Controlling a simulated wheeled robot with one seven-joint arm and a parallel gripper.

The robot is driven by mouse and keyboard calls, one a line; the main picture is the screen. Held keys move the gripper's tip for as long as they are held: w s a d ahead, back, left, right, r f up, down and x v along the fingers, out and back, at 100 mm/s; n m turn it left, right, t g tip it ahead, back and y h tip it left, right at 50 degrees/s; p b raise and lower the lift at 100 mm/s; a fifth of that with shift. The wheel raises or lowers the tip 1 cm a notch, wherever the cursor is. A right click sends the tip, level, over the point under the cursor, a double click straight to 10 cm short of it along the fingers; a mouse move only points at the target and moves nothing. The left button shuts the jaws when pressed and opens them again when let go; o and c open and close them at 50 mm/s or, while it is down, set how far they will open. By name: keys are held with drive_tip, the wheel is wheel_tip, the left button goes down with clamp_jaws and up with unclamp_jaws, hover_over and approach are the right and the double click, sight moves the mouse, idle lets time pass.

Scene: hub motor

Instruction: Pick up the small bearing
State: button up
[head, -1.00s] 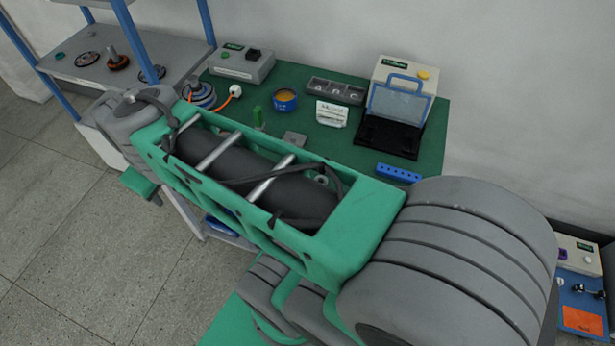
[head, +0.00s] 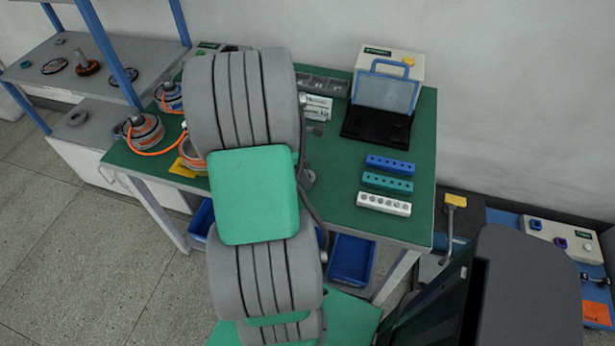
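I cannot make out the small bearing for certain. A grey compartment tray (head: 322,84) at the back of the green-topped bench (head: 330,215) holds small round parts too small to identify, and my arm covers its left end. A white block (head: 384,204) at the bench's right front has a row of round, ring-like features; I cannot tell whether they are bearings. My arm rises through the middle of the head view and hides the centre of the bench. My gripper's fingers do not show.
A teal block (head: 388,183) and a blue block (head: 390,164) lie behind the white block. Wired motors (head: 143,131) sit at the left. Blue bins (head: 351,258) are under the bench.

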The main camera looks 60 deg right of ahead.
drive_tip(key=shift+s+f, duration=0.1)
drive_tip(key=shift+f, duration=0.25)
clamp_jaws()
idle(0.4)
